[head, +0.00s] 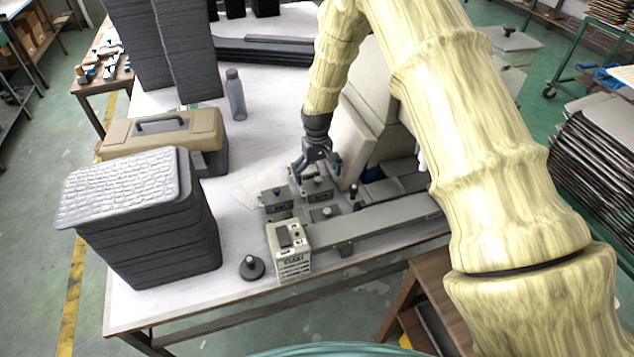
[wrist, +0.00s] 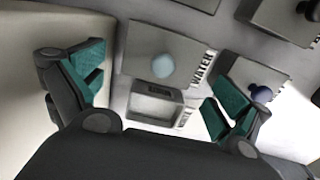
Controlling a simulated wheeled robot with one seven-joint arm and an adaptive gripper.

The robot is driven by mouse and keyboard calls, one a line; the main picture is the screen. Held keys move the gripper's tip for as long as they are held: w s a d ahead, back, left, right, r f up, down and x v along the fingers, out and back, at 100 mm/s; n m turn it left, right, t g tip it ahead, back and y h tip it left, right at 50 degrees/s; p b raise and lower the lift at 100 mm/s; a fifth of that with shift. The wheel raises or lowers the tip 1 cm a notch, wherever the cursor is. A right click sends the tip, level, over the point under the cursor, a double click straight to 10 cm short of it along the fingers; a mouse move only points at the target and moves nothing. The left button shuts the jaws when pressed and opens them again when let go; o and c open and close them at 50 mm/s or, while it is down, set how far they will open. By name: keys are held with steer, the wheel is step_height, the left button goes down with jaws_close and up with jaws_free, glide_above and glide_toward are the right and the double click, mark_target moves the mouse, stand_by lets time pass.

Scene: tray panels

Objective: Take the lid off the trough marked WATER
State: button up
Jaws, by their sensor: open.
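In the wrist view, a grey panel lid (wrist: 135,55) with a round pale blue knob (wrist: 163,65) has the word WATER (wrist: 202,68) along its right edge. The lid is on. My gripper (wrist: 158,92) is open and empty, its teal-padded fingers apart, one to the left and one to the right of the knob in the picture. How high the fingers are above the knob I cannot tell. In the head view my gripper (head: 319,160) points down over the group of small grey lidded troughs, hiding part of them; their labels are too small to read there.
A lid with a dark blue knob (wrist: 261,93) lies close by my right finger. A large slanted beige panel (head: 352,140) stands close beside my gripper. A toolbox (head: 160,130) and bottle (head: 235,95) are farther left.

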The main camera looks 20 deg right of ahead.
mark_target(318, 183)
steer(key=shift+s+f+p, duration=0.3)
steer(key=shift+f+p, duration=0.05)
steer(key=shift+f, duration=0.15)
steer(key=shift+s+f, duration=0.15)
steer(key=shift+s, duration=0.45)
steer(key=shift+w+f, duration=0.45)
steer(key=shift+f, duration=0.1)
steer(key=shift+s+r, duration=0.2)
steer(key=shift+r, duration=0.1)
steer(key=c, duration=1.1)
steer(key=shift+f, duration=0.1)
steer(key=c, duration=0.5)
